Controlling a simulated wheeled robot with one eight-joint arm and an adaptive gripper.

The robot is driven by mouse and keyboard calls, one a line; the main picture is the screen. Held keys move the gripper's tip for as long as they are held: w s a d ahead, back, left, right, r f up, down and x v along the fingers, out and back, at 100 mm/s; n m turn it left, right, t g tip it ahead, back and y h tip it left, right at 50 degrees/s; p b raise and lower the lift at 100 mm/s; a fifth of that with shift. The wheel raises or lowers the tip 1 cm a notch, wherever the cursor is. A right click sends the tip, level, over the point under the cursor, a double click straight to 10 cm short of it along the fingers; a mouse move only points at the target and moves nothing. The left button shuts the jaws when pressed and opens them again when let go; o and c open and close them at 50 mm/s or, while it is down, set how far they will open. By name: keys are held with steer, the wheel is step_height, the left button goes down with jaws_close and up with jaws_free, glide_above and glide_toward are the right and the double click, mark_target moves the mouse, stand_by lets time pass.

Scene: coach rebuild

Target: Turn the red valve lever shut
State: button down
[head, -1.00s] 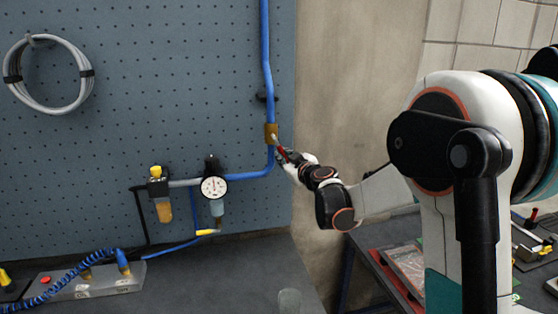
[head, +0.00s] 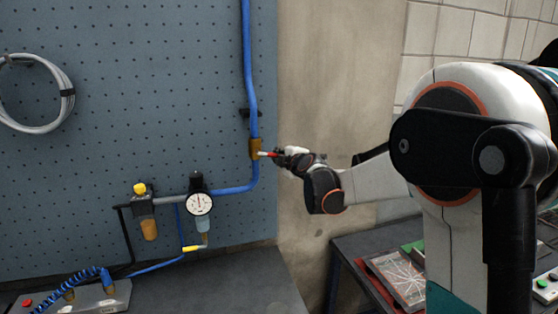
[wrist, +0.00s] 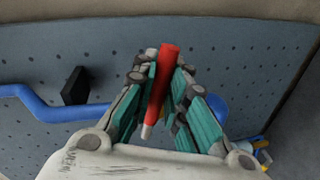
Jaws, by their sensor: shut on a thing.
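The red valve lever (head: 265,154) sticks out to the right, roughly level, from a brass valve (head: 255,149) on the upright blue pipe (head: 249,75). My gripper (head: 281,156) is at the lever's outer part, coming from the right. In the wrist view the red lever (wrist: 161,75) runs between the two green-padded fingers of my gripper (wrist: 158,88), which are shut on it. In the head view the fingers hide the lever's outer end.
A pressure gauge (head: 200,204) and a yellow-topped filter unit (head: 143,208) sit on the pipe, lower left. A grey cable coil (head: 36,127) hangs on the pegboard (head: 130,90). Bare wall (head: 330,70) lies right of it. A side table (head: 350,246) stands below my arm.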

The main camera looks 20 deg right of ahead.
steer(key=shift+r+n+h, duration=0.3)
steer(key=shift+r+n, duration=0.5)
steer(key=shift+n, duration=0.2)
steer(key=shift+d, duration=0.1)
steer(key=c, duration=1.6)
jaws_free()
steer(key=shift+s+r, duration=0.1)
steer(key=s, duration=0.4)
steer(key=s+r, duration=0.1)
steer(key=s, duration=0.2)
steer(key=s+r, duration=0.1)
steer(key=s, duration=0.3)
steer(key=shift+s+r, duration=0.15)
steer(key=shift+s, duration=0.2)
